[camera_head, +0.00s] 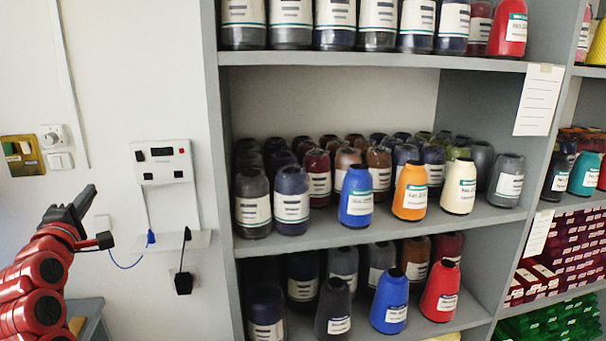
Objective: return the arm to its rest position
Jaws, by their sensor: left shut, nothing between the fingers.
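My left arm, red with dark joints, comes in from the lower left. Its dark gripper (84,201) is raised in front of the white wall, left of the shelf unit. The fingers are together and I see nothing held between them. The gripper is apart from the shelves and their cones. My right gripper is not in view.
A grey shelf unit (218,150) holds rows of labelled thread cones, including a blue cone (356,196) and an orange cone (410,190). A white wall device (164,162) with a cable hangs near my gripper. A grey surface (90,308) shows at lower left.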

